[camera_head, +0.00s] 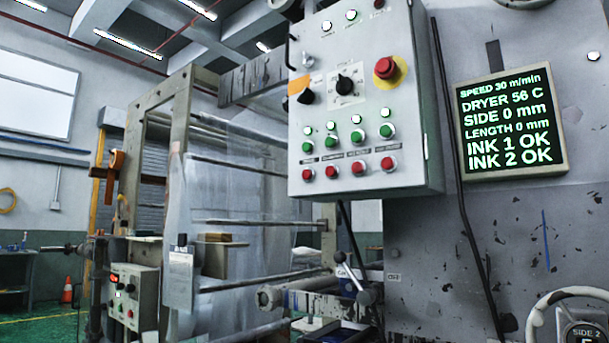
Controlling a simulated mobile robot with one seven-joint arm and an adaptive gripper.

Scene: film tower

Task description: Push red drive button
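A grey control box (365,75) hangs at upper centre, its front facing me. A row of several small red buttons runs along its lower edge, from the leftmost red button (308,175) to the rightmost red button (389,164). Above them is a row of green buttons (358,135), with small lights over it. Labels sit between the two rows, but they are too small to read surely, so I cannot tell which red button is marked drive. My gripper is not in view. Nothing covers the buttons.
A red emergency-stop knob (387,68) on a yellow disc, a black rotary switch (344,85) and an orange-backed switch (306,96) sit higher on the box. A display (510,120) is to the right. A lever (354,279) and rollers lie below.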

